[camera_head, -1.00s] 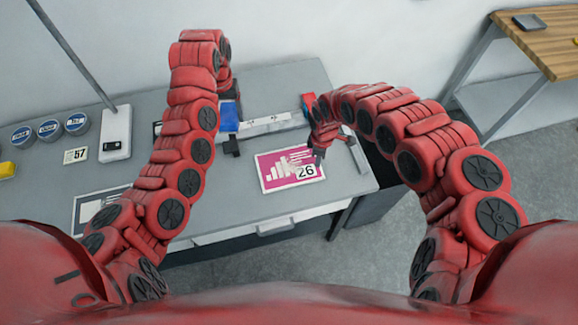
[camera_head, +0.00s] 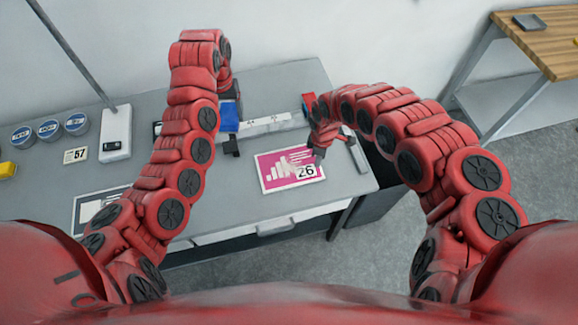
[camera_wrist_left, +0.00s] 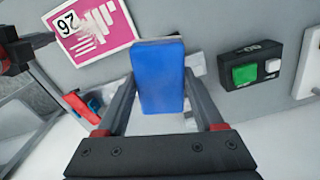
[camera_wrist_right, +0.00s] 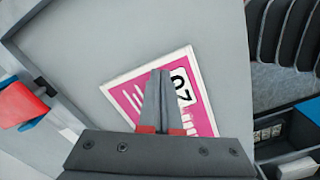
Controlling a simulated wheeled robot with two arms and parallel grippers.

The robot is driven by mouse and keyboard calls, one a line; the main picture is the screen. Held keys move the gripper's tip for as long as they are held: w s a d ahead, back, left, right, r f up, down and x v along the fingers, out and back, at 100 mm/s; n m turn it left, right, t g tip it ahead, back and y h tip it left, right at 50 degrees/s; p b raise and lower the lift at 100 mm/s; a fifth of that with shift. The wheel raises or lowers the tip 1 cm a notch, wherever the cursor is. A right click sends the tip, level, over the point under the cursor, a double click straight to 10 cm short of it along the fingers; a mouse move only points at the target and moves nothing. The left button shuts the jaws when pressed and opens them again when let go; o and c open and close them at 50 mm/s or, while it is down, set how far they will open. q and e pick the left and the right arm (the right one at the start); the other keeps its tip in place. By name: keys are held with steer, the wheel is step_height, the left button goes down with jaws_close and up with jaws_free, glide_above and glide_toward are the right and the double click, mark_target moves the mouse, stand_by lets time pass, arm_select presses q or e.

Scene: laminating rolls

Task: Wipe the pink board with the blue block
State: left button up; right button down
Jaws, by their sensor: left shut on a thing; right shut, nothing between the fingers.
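The pink board (camera_head: 289,169) lies flat on the grey table, with white bars and a "26" label. It also shows in the left wrist view (camera_wrist_left: 92,28) and the right wrist view (camera_wrist_right: 202,114). My left gripper (camera_wrist_left: 158,88) is shut on the blue block (camera_wrist_left: 158,68). In the head view the blue block (camera_head: 229,116) is up and left of the board, apart from it. My right gripper (camera_head: 319,155) is shut and empty at the board's right edge. In the right wrist view its fingers (camera_wrist_right: 158,78) cover part of the board.
A white bar (camera_head: 266,124) with a red end piece lies behind the board. A black box with a green button (camera_wrist_left: 245,75) stands near the block. Blue-lidded tins (camera_head: 48,129) and a "57" card (camera_head: 76,155) are at the left. Table in front of the board is clear.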

arm_select(q)
steer(key=shift+f+b, duration=0.5)
steer(key=shift+b, duration=0.05)
arm_select(e)
steer(key=shift+f, duration=0.65)
arm_select(q)
steer(key=shift+r, duration=0.1)
arm_select(e)
steer(key=shift+r, duration=0.1)
